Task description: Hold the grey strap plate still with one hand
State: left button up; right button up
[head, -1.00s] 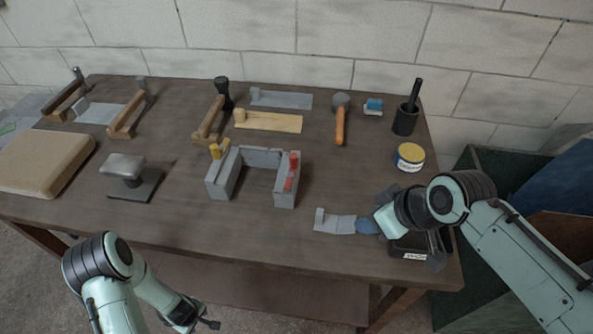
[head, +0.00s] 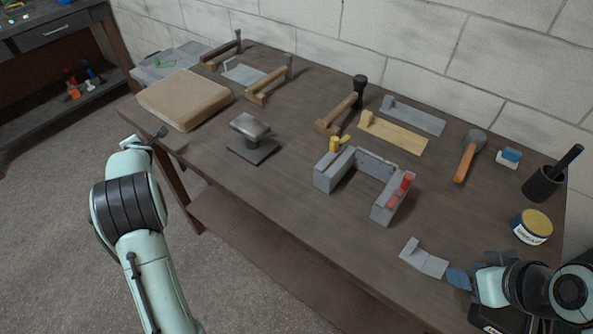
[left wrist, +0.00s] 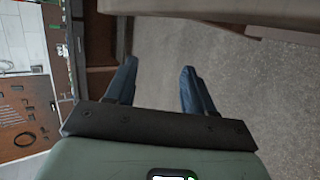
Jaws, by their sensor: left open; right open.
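A grey plate with an upturned left end (head: 424,258) lies on the bench near its front right; I take it for the strap plate. My right gripper (head: 459,279) is low at the bench, its blue fingertip at the plate's right end. Whether it touches the plate, I cannot tell. The right jaws are open, though their gap is mostly hidden by the hand. My left gripper (head: 152,140) is off the bench's left front edge. In the left wrist view its two blue fingers (left wrist: 158,88) are apart and empty, with floor between them.
A grey U-shaped fixture (head: 336,176) with yellow and red parts stands mid-bench. A small metal anvil-like block (head: 250,126), a tan pad (head: 184,97), a hammer (head: 468,158) and a yellow-lidded tin (head: 532,227) stand around. Another grey plate (head: 415,117) lies at the back. The front middle is clear.

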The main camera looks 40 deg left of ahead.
pick_arm(q)
jog(key=w+d+r+n+t+y, duration=0.15)
jog(key=w+r+t, duration=0.35)
jog(key=r, duration=0.9)
jog(key=w+d+r+n+t+y, duration=0.1)
jog(key=w+d+r+t, duration=0.1)
jog(key=w+r, duration=0.9)
jog(key=w+d+r+m+t+h, duration=0.25)
jog(key=w+d+h, duration=0.3)
jog(key=d, duration=0.35)
jog(key=w+d+r+m+t+h, duration=0.1)
jog(key=w+d+m+t+h, duration=0.2)
jog(key=w+d, duration=0.5)
jog(key=w+d+f+m+g+h, duration=0.25)
jog(key=d+h, duration=0.25)
jog(key=d, duration=0.6)
jog(key=m+g+h, duration=0.4)
jog(key=m+g, duration=0.8)
jog(key=g, duration=0.2)
send_over(411, 240)
jog(key=a, duration=0.5)
notch_tip(411, 240, down, 10)
jog(key=shift+n+h, duration=0.25)
jog(key=shift+h, duration=0.05)
jog(key=x, duration=1.3)
jog(key=shift+w, duration=0.35)
